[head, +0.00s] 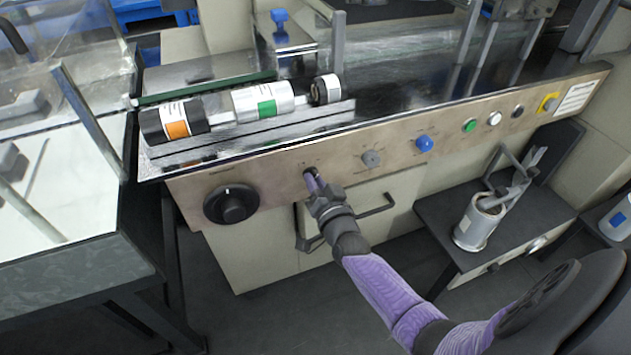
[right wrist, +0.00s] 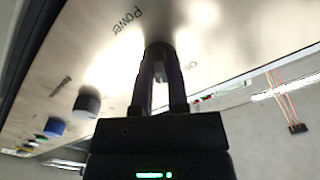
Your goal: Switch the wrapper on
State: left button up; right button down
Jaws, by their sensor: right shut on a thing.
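The wrapper's steel control panel (head: 275,185) runs along the front of the machine. My right gripper (head: 312,180) is at the panel, between a large black dial and a grey knob. In the right wrist view its two fingers (right wrist: 157,85) are closed around a small dark power switch (right wrist: 158,50), beside the printed word "Power". The fingers largely hide the switch, so I cannot tell its setting. My left gripper is not in view.
The black dial (head: 231,205) is left of my gripper. The grey knob (head: 371,158), blue knob (head: 424,144), green button (head: 470,125) and white button (head: 494,118) are to its right. Film rolls (head: 263,101) lie above. A bar handle (head: 375,207) sits below the panel.

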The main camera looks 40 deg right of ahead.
jog(key=shift+f, duration=0.1)
jog(key=c, duration=0.6)
grip_release()
pick_arm(q)
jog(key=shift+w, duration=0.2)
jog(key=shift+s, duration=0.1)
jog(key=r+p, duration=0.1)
jog(key=p, duration=0.1)
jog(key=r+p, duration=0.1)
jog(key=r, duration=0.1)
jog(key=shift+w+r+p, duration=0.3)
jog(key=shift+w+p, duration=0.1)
pick_arm(e)
jog(key=v, duration=1)
jog(key=shift+a, duration=0.1)
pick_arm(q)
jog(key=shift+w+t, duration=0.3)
